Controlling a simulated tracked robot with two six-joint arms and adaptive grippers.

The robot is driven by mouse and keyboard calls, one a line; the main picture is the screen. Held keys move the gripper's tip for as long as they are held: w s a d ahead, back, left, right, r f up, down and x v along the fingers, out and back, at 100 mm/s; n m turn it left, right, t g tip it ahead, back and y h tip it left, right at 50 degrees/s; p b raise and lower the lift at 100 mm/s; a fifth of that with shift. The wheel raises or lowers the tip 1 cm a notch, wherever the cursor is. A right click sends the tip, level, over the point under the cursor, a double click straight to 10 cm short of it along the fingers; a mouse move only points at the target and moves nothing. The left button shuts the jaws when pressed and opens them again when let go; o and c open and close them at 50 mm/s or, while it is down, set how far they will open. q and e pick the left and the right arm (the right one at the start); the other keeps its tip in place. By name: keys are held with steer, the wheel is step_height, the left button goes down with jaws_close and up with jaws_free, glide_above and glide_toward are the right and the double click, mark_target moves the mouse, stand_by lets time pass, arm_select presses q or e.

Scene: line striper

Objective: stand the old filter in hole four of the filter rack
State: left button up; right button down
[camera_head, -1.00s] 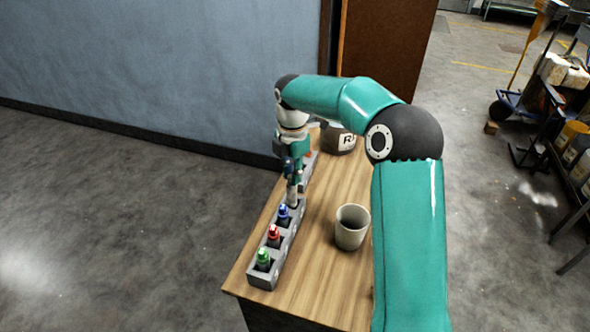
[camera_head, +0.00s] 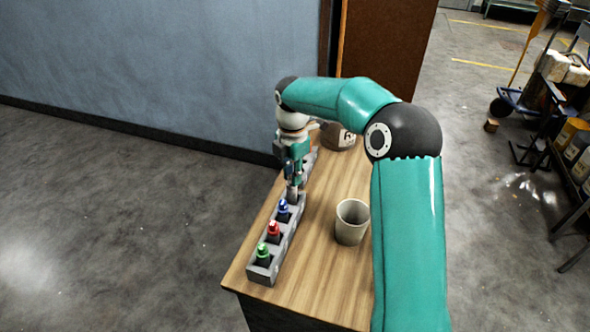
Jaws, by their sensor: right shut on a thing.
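The grey filter rack (camera_head: 262,271) lies along the left edge of the wooden table. Pieces with green (camera_head: 262,249), red (camera_head: 273,228) and blue (camera_head: 283,206) tops stand in three of its holes, from the near end on. My right gripper (camera_head: 294,179) points down over the rack just beyond the blue-topped piece. It is shut on the old filter (camera_head: 293,193), a small greyish piece that looks upright. The filter's lower end is at the rack; I cannot tell how deep it sits in the hole. My left gripper is not in view.
A beige cup (camera_head: 352,224) stands on the table (camera_head: 315,268) right of the rack. A labelled round container (camera_head: 338,138) stands at the far end, behind my right arm. The table is clear between rack and cup. A blue-grey wall (camera_head: 160,70) is beyond.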

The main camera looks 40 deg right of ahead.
steer(key=shift+f+b, duration=0.55)
steer(key=shift+f, duration=0.6)
stand_by(0.4)
steer(key=c, duration=1)
jaws_free()
steer(key=o, duration=0.3)
steer(key=shift+o, duration=0.2)
steer(key=shift+s+r, duration=0.1)
steer(key=shift+r, duration=0.05)
steer(key=shift+r+p, duration=3.2)
steer(key=shift+r, duration=0.25)
steer(key=shift+s+f, duration=0.1)
steer(key=shift+s, duration=0.05)
